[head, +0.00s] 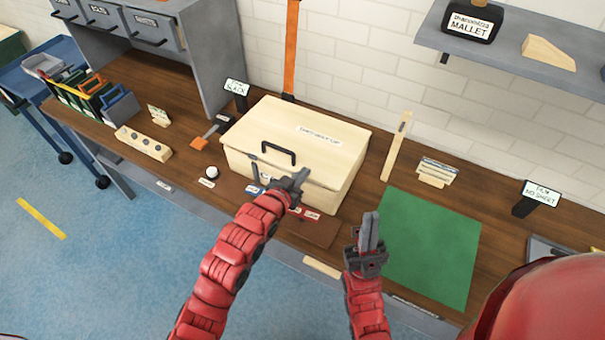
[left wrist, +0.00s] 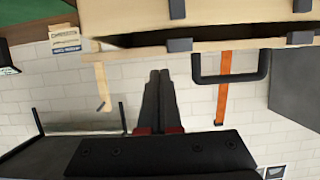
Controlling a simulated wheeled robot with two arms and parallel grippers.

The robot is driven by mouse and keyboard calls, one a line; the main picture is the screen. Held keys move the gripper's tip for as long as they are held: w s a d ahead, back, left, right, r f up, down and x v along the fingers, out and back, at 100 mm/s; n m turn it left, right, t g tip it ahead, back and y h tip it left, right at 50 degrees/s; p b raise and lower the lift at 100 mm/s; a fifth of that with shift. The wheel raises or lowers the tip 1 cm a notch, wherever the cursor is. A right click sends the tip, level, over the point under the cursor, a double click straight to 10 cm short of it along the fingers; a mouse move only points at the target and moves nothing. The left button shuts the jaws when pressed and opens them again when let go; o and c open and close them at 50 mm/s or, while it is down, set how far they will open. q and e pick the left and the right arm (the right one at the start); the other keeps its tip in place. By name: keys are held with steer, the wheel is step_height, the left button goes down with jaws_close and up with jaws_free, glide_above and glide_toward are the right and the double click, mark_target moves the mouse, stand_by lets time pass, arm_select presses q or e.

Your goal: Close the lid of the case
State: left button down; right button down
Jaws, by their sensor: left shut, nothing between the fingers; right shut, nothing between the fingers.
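The case (head: 335,190) is a pale wooden box on the workbench. Its lid (head: 290,120) lies over the box, with a black handle (head: 278,150) at the front edge. In the left wrist view a narrow dark gap shows between the lid edge (left wrist: 130,52) and the case body (left wrist: 120,15), so the lid is not flush. My left gripper (head: 299,178) is shut and empty, in front of the case's front edge; contact cannot be told. Its fingers (left wrist: 160,82) also show in the left wrist view, beside the handle. My right gripper (head: 370,225) is shut and empty, right of the case.
A green mat (head: 430,245) lies to the right. An orange-handled tool (head: 205,137), a white ball (head: 212,171) and a wooden block with holes (head: 144,143) lie to the left. A wall shelf (head: 500,47) with a mallet-labelled holder is at upper right.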

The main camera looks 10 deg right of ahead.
arm_select(q)
steer(key=shift+t+h, duration=0.4)
steer(key=shift+t, duration=0.1)
steer(key=f+b, duration=0.1)
steer(key=b, duration=0.1)
steer(key=f+b, duration=0.1)
steer(key=b, duration=0.1)
steer(key=f+b, duration=0.2)
steer(key=shift+s+a+f, duration=0.1)
steer(key=shift+s+a, duration=0.1)
steer(key=shift+s, duration=0.05)
steer(key=shift+f, duration=0.1)
steer(key=s+a+r, duration=0.5)
steer(key=s+r, duration=0.2)
steer(key=shift+s+a, duration=0.3)
steer(key=shift+s, duration=0.1)
